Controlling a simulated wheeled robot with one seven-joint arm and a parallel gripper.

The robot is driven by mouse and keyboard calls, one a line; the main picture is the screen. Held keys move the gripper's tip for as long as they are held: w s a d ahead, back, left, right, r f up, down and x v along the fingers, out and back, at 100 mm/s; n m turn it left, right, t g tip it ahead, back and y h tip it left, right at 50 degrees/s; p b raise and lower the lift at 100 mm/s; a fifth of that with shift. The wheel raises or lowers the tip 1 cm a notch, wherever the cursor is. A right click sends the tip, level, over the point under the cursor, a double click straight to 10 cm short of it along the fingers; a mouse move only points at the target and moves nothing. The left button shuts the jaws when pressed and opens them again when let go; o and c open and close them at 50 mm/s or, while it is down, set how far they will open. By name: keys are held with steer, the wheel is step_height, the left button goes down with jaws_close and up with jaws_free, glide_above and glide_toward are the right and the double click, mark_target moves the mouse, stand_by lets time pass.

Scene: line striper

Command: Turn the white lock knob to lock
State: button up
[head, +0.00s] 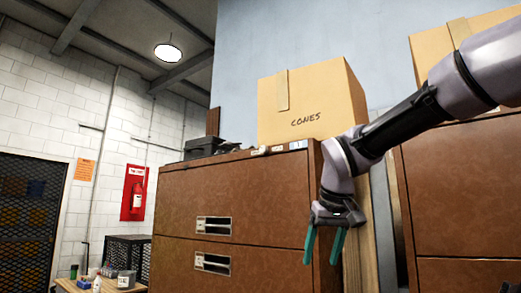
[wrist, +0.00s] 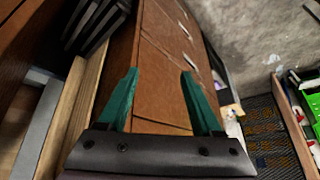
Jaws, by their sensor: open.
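My gripper (head: 322,258) is open, with two green fingers pointing down beside the right front edge of the brown filing cabinet (head: 250,200). In the wrist view, my gripper (wrist: 160,74) has nothing between its fingertips, and the brown cabinet (wrist: 158,60) lies beyond them. I cannot make out a white lock knob in either view. The cabinet's front has a upper drawer handle (head: 213,226) and a lower drawer handle (head: 212,263), both apart from my gripper. Small pale items (head: 260,150) lie along the cabinet's top edge, too small to identify.
A cardboard box marked CONES (head: 312,102) stands on the cabinet. A second brown cabinet (head: 465,190) is at the right, with wooden boards (head: 360,235) in the gap. A cluttered workbench (head: 95,286) stands at the lower left. A fire extinguisher (head: 138,196) hangs on the wall.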

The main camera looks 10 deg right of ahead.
steer(key=w+d+r+n+h, duration=0.1)
steer(key=w+r+n+h, duration=0.35)
steer(key=w+r, duration=0.35)
steer(key=n+t+h, duration=0.5)
steer(key=t+h, duration=0.1)
steer(key=h, duration=0.3)
glide_toward(262, 149)
steer(key=x, duration=0.8)
steer(key=shift+w+d, duration=0.15)
steer(key=shift+d, duration=0.05)
steer(key=shift+c, duration=0.4)
jaws_close()
